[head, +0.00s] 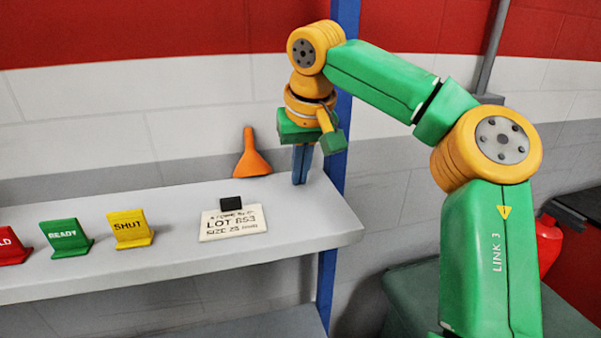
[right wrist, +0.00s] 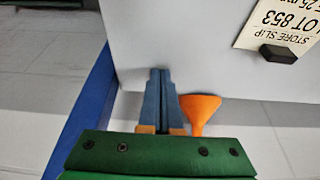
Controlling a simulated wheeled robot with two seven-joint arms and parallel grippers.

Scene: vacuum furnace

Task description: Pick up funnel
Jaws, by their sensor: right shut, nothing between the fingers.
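The orange funnel (head: 251,158) stands on the grey shelf near its back edge, wide mouth down and narrow spout up. It also shows in the right wrist view (right wrist: 200,112), just right of the fingers. My right gripper (head: 299,180) points down at the shelf's right end, to the right of the funnel and apart from it in the head view. Its blue fingers (right wrist: 160,75) are shut together with nothing between them. My left gripper is not in view.
The grey shelf (head: 310,222) also holds a lot slip (head: 233,226) with a black block (head: 230,202), a yellow SHUT sign (head: 131,229), a green READY sign (head: 66,237) and a red sign (head: 10,246). A blue post (head: 341,120) stands close behind my right gripper.

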